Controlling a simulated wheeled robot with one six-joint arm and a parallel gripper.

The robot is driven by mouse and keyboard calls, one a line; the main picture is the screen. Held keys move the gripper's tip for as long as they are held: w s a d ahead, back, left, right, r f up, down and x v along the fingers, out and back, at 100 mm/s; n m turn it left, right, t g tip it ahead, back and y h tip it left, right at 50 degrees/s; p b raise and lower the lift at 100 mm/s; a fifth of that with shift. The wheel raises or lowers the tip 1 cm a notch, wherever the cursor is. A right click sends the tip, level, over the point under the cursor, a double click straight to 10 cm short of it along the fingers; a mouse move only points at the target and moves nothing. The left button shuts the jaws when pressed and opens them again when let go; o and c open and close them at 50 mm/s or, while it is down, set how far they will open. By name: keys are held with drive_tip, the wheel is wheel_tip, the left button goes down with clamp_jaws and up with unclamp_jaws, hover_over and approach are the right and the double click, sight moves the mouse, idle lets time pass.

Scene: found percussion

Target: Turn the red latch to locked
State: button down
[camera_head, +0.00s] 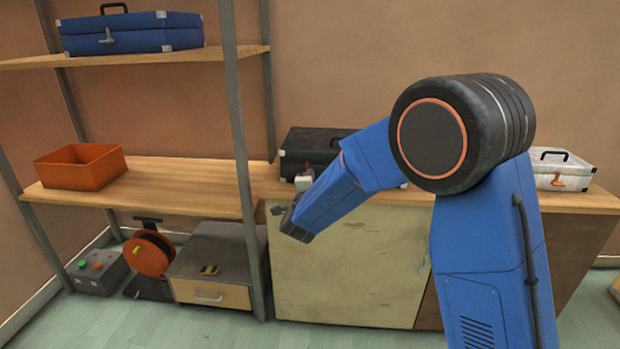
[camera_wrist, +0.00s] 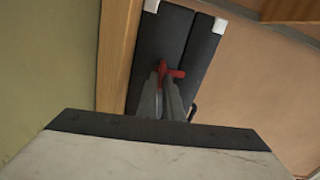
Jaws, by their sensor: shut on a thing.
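The red latch (camera_wrist: 176,74) sits on the front of a black case (camera_wrist: 152,45), close to the case's lid seam in the wrist view. My gripper (camera_wrist: 168,96) is shut on the latch, with both grey fingers reaching up to it. The fingers hide part of the latch, so its exact turn is hard to tell. In the head view the black case (camera_head: 303,143) stands on the wooden counter, with a small red bit of the latch (camera_head: 335,143) showing. My arm hides the case's right part.
A shelf at left holds a blue case (camera_head: 130,38) and an orange bin (camera_head: 80,167). A white case (camera_head: 562,172) stands right of my arm on the counter (camera_head: 590,200). Below left are a grey drawer box (camera_head: 215,260), an orange reel (camera_head: 147,256) and a button box (camera_head: 97,270).

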drive_tip(key=shift+f+m, duration=0.15)
drive_tip(key=shift+m, duration=0.45)
drive_tip(key=shift+d, duration=0.1)
drive_tip(key=c, duration=1.9)
unclamp_jaws()
drive_tip(key=shift+s, duration=0.1)
drive_tip(key=s, duration=1.7)
drive_tip(key=shift+s+a, duration=0.15)
drive_tip(key=shift+a, duration=0.15)
